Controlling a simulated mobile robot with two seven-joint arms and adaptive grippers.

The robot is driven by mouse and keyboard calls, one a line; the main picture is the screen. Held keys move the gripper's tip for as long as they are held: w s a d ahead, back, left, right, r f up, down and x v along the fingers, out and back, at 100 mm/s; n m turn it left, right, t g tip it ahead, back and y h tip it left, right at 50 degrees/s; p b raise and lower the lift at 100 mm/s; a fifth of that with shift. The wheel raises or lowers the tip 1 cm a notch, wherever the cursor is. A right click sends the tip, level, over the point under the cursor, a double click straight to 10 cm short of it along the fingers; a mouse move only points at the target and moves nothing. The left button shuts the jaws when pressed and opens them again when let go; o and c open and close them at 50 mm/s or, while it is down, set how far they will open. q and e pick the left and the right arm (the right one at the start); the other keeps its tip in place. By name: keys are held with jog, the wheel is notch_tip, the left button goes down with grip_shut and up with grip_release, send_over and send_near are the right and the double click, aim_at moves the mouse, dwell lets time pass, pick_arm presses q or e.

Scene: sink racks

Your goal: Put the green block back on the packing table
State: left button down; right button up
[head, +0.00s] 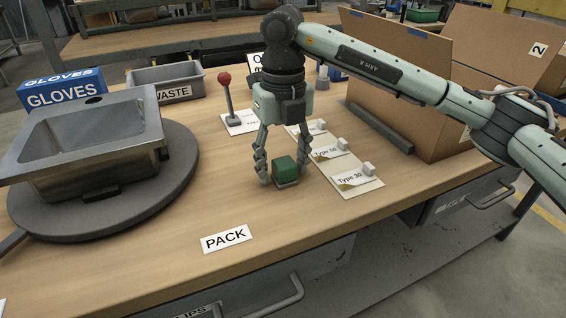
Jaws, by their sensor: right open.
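A green block (285,169) stands near the middle of the packing table (150,250). A thin grey edge shows under it. My right gripper (283,176) points straight down over the block, with its two fingers spread, one on each side. The left finger looks apart from the block. The right finger is close beside it, and I cannot tell whether it touches. My left gripper is not in this view.
A metal sink (85,140) sits on a round grey turntable (175,180) at left. Cards with white blocks, one a Type 30 card (358,189), lie right of the gripper. An open cardboard box (420,120) stands at right. The table front near the PACK label (227,239) is clear.

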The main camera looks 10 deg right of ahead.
aim_at(283, 159)
jog(key=shift+r, duration=0.2)
notch_tip(283, 159, up, 3)
jog(key=shift+w+f, duration=0.1)
jog(key=shift+f, duration=0.05)
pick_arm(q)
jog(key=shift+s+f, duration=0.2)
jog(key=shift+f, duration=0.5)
pick_arm(e)
notch_tip(283, 159, up, 9)
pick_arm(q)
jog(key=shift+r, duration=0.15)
